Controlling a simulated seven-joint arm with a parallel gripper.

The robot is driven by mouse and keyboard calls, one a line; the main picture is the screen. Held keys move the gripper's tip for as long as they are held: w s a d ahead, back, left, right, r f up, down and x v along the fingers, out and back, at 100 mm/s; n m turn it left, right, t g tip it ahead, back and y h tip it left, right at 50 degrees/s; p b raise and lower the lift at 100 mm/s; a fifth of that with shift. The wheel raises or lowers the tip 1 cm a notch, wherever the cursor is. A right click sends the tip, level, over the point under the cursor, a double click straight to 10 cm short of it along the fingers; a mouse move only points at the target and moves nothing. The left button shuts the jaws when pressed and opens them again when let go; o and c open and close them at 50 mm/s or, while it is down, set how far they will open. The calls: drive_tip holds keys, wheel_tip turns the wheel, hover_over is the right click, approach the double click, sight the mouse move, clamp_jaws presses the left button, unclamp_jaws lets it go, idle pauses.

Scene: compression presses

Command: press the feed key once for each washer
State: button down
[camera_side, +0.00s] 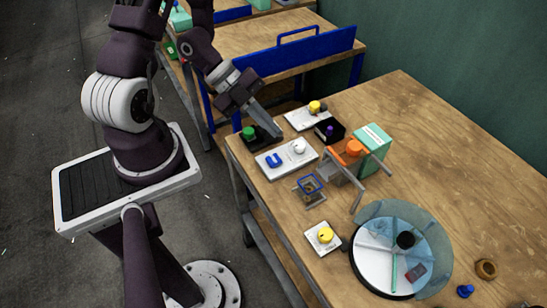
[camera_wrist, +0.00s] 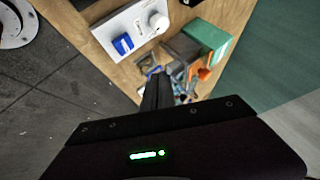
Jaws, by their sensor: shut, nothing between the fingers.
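My gripper (camera_side: 276,133) is shut and empty, its tip beside the black base at the table's near left corner; I cannot tell if it touches anything. In the wrist view its dark fingers (camera_wrist: 155,95) are together. A green button (camera_side: 249,132) sits on that black base, just left of the fingertips. Other possible keys are a purple button (camera_side: 329,129) on a black box, a yellow knob (camera_side: 314,107) on a white plate, and a yellow button (camera_side: 325,235) on a white square. None shows a readable label, so I cannot tell which is the feed key. No washer is clearly identifiable.
A white panel (camera_side: 271,171) holds a blue U-shaped part and a white knob. Behind are an orange-topped press (camera_side: 353,147) and a green box (camera_side: 374,138). A blue-rimmed basket (camera_side: 310,184), a covered round dial (camera_side: 437,250), a blue peg (camera_side: 465,290) and a brown ring (camera_side: 486,268) stand nearer.

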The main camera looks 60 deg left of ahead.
sight(270, 157)
drive_tip(key=shift+f, duration=3.55)
drive_tip(key=shift+f, duration=0.1)
drive_tip(key=shift+f, duration=0.3)
drive_tip(key=shift+f, duration=0.5)
drive_tip(key=shift+r, duration=0.95)
drive_tip(key=shift+r, duration=2.5)
